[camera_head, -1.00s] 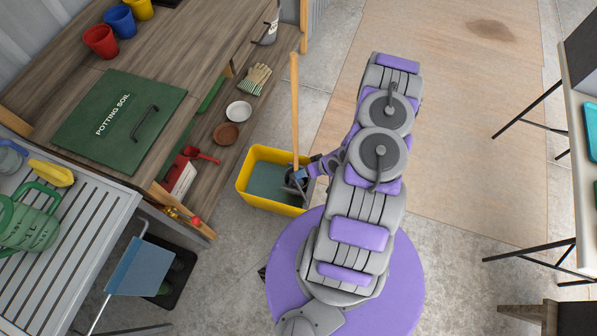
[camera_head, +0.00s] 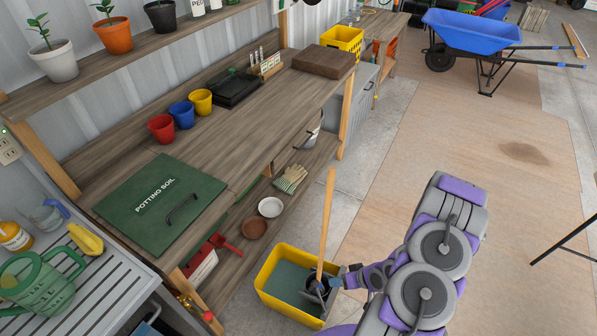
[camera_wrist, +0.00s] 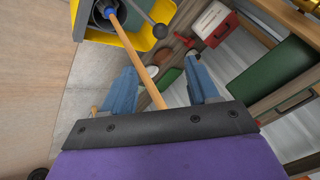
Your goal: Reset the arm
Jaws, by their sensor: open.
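My arm (camera_head: 428,262) reaches left from the lower right of the head view to a yellow bucket (camera_head: 262,281) on the floor. My gripper (camera_head: 322,285) is at the bucket's right side, close to a long wooden handle (camera_head: 326,215) that stands up from it. In the wrist view, my gripper's two blue fingers (camera_wrist: 161,92) are spread apart. The wooden handle (camera_wrist: 140,67) runs across the gap between them; I cannot tell whether it touches either finger. The bucket (camera_wrist: 139,52) shows at the top of that view. Nothing appears clamped.
A wooden potting bench (camera_head: 256,123) stands left of the bucket, with a green potting soil lid (camera_head: 160,203) on top. Gloves (camera_head: 290,179) and dishes lie on its lower shelf. A blue wheelbarrow (camera_head: 474,30) stands far back. Floor to the right is mostly clear.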

